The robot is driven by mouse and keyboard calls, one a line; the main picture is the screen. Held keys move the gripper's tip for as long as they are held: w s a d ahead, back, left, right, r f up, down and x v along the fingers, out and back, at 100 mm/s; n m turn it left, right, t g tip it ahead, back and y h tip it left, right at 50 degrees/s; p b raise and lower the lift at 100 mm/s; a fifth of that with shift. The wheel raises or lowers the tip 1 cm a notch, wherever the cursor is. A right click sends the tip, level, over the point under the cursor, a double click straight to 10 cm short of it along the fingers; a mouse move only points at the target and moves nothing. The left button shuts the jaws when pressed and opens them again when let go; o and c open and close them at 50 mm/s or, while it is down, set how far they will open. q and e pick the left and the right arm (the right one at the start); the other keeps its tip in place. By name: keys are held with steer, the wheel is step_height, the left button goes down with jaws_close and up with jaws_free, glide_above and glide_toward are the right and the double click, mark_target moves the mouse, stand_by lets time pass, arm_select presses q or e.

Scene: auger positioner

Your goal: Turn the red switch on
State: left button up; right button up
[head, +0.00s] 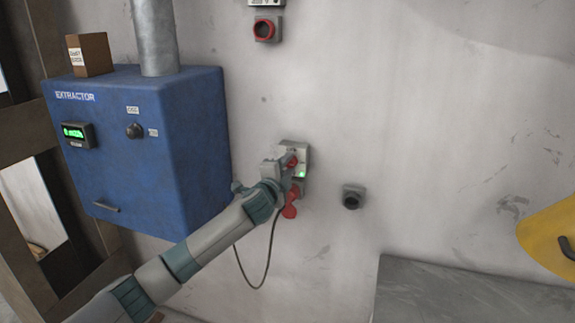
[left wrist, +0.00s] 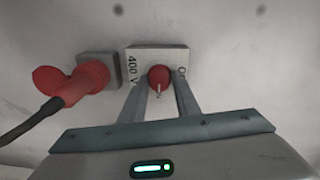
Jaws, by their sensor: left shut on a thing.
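The red switch (head: 292,161) is a small round knob on a light grey wall box (head: 304,152) marked 400 V. In the left wrist view the knob (left wrist: 159,77) sits between the two fingers of my left gripper (left wrist: 160,88), which is shut on it. In the head view my left gripper (head: 283,158) reaches the box from the lower left and partly hides the knob. The knob's exact angle is hard to tell. My right gripper is not in view.
A red plug (left wrist: 75,85) with a dark cable sits in a socket beside the box. A blue extractor unit (head: 140,150) hangs at left. A dark socket (head: 352,197) is to the right, and a grey surface (head: 460,295) lies at lower right. The wall between is clear.

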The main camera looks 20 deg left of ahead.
arm_select(q)
steer(key=o, duration=0.7)
steer(key=shift+o, duration=1.4)
steer(key=shift+w+d, duration=0.1)
steer(key=shift+s+f+b, duration=0.1)
steer(key=shift+s+b, duration=0.3)
steer(key=shift+s, duration=0.75)
steer(key=s+b, duration=0.4)
steer(key=s, duration=1.1)
steer(key=shift+a+r, duration=0.35)
steer(key=shift+f, duration=0.1)
